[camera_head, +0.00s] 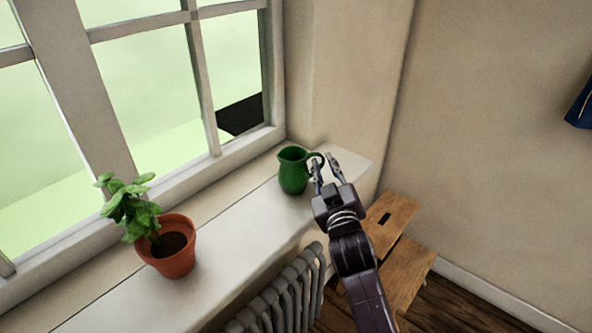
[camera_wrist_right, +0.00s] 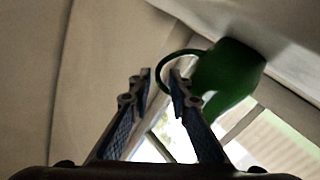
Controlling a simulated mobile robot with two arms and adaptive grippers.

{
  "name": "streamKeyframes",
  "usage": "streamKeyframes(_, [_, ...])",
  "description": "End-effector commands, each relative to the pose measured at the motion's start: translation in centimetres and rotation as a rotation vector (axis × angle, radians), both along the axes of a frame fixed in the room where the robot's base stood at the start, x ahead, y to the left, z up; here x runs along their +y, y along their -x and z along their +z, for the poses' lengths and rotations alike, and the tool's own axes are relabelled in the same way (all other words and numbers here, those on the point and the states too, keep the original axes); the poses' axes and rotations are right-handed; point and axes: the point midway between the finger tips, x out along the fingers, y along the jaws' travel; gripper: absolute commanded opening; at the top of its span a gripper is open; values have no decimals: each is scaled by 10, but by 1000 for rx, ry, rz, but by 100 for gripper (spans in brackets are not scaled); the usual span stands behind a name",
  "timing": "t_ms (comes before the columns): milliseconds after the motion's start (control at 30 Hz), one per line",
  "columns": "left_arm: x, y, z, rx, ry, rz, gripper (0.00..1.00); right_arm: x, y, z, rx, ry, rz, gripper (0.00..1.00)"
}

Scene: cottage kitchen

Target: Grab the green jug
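The green jug (camera_head: 293,170) stands upright on the white window sill (camera_head: 240,220), near its right end, with its handle to the right. My right gripper (camera_head: 324,162) is beside the jug at the handle, with its two fingers apart. In the right wrist view the jug (camera_wrist_right: 230,78) is at the upper right, and the looped handle reaches between the tips of the open right gripper (camera_wrist_right: 160,80). The fingers do not look closed on the handle. Whether a finger touches it I cannot tell. My left gripper is in neither view.
A potted plant in a terracotta pot (camera_head: 172,252) stands on the sill to the left. The window (camera_head: 150,75) is behind the sill. A grey radiator (camera_head: 285,297) is below it. A wooden step stool (camera_head: 405,265) stands at the right. The sill between pot and jug is clear.

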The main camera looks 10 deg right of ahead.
Motion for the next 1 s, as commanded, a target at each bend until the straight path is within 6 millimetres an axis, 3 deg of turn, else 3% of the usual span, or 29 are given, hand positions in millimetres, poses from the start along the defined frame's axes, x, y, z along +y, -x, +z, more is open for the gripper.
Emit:
streamKeyframes(200, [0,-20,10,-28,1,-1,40,-3,-27,2,0,1,0,18])
streamKeyframes(400, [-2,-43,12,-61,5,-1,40,-3,-32,1,0,0,0,18])
streamKeyframes(533, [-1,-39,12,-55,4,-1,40,-3,-31,1,0,0,0,18])
streamKeyframes(700, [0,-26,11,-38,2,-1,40,-3,-31,1,0,0,0,0])
streamKeyframes(1000, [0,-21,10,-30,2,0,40,-3,-31,1,-1,-1,0,0])
